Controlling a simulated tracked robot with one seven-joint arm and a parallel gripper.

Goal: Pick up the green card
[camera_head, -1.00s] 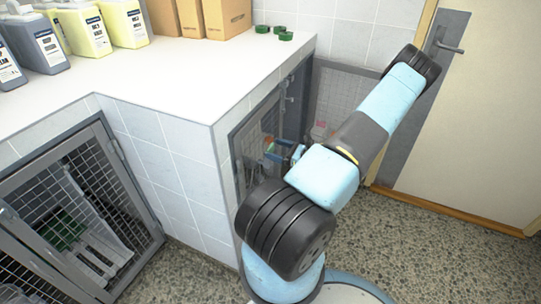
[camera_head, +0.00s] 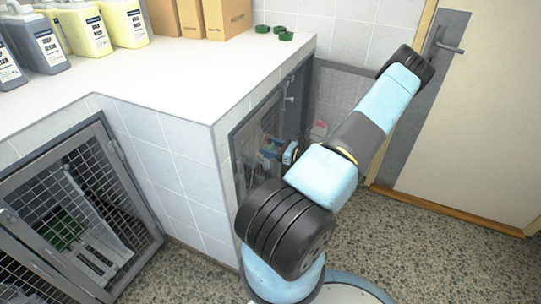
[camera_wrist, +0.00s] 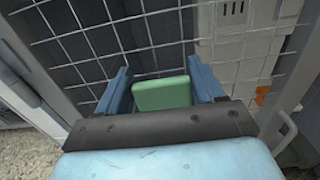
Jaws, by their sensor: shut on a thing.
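The green card (camera_wrist: 162,94) shows in the wrist view as a flat green slab between the two blue fingers of my gripper (camera_wrist: 162,80). Both fingers meet its side edges, and my gripper is shut on it. The card's lower part is hidden behind the dark gripper body. In the head view my gripper (camera_head: 271,146) is small, at the wire-fronted kennel opening on the counter's right side. I cannot make out the card clearly there.
Wire mesh (camera_wrist: 90,40) stands close beyond the fingers in the wrist view, with an orange patch (camera_wrist: 262,96) at right. The white counter (camera_head: 170,75) is above the kennels. A door (camera_head: 480,130) is at right, with open speckled floor (camera_head: 430,240) before it.

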